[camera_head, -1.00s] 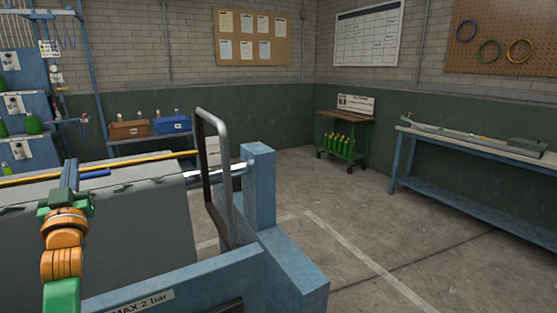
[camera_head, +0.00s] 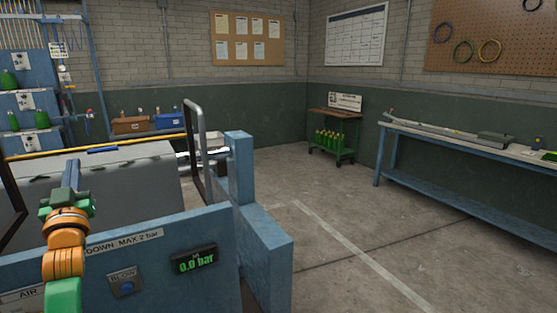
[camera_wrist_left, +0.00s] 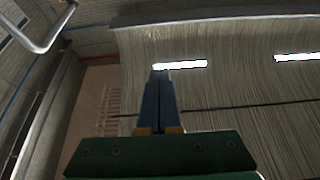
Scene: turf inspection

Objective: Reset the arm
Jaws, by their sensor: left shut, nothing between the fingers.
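My left arm comes in at the lower left of the head view. Its left gripper (camera_head: 71,172) points up and away, in front of the grey covered machine (camera_head: 150,165) as seen from the head. Its blue fingers are together with nothing between them. In the left wrist view the closed fingers (camera_wrist_left: 160,78) point at a pale ribbed surface with bright strips; whether they touch it I cannot tell. My right gripper is in neither view.
A blue frame (camera_head: 240,175) with a "0.0 bar" display (camera_head: 194,259) stands close in front. A metal bar handle (camera_head: 195,155) rises beside it. A blue workbench (camera_head: 460,155) stands at the right, a green-framed trolley (camera_head: 333,135) at the back. The floor between is clear.

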